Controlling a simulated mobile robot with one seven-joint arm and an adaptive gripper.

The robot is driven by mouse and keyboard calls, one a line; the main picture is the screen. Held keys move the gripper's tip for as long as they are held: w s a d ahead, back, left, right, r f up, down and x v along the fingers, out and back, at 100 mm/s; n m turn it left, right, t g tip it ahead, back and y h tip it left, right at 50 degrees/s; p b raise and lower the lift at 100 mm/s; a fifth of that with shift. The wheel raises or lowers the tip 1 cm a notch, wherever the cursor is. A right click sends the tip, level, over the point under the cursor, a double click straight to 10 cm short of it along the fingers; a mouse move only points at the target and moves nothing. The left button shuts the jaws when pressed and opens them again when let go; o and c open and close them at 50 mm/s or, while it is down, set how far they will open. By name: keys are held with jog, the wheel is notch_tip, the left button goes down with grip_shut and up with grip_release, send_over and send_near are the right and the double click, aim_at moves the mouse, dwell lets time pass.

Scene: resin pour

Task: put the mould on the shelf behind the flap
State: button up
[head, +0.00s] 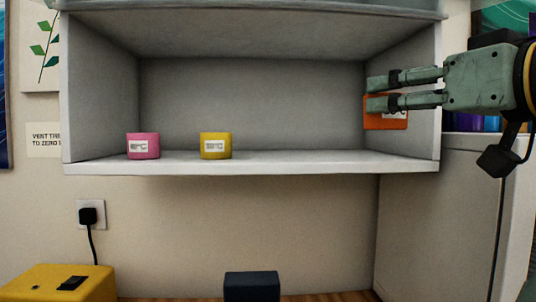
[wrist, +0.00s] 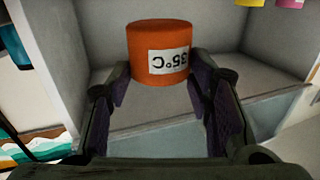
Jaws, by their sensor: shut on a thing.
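The orange mould (head: 374,121) with a white label is between the fingers of my gripper (head: 371,93), in front of the cabinet's right side wall in the head view. In the wrist view the mould (wrist: 158,70) shows its label upside down, reading 35°C, with my gripper's fingers (wrist: 158,92) on either side of it. My gripper is shut on it. The shelf (head: 290,162) is the floor of a grey, open-fronted cabinet. A grey panel along the cabinet's top edge (head: 250,8) may be the raised flap; I cannot tell for sure.
A pink mould (head: 143,146) and a yellow mould (head: 215,146) stand on the left half of the shelf. The shelf's right half is clear. A tall pale cabinet (head: 440,215) stands below right. A yellow box (head: 58,283) and a dark block (head: 252,286) are below.

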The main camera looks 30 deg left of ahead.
jog(key=p+x, duration=0.1)
jog(key=x, duration=0.4)
jog(key=f+p+x, duration=0.1)
jog(key=p+x, duration=0.1)
jog(key=x, duration=0.3)
jog(key=p+x, duration=0.2)
jog(key=x, duration=0.4)
jog(key=shift+s+a+f, duration=0.25)
jog(key=shift+f, duration=0.1)
jog(key=shift+f+p, duration=0.6)
jog(key=shift+f, duration=1.1)
jog(key=shift+f, duration=0.15)
jog(key=o, duration=1.2)
jog(key=b+v, duration=0.4)
jog(key=v, duration=0.8)
jog(key=shift+w+d+b, duration=0.1)
jog(key=shift+b, duration=0.2)
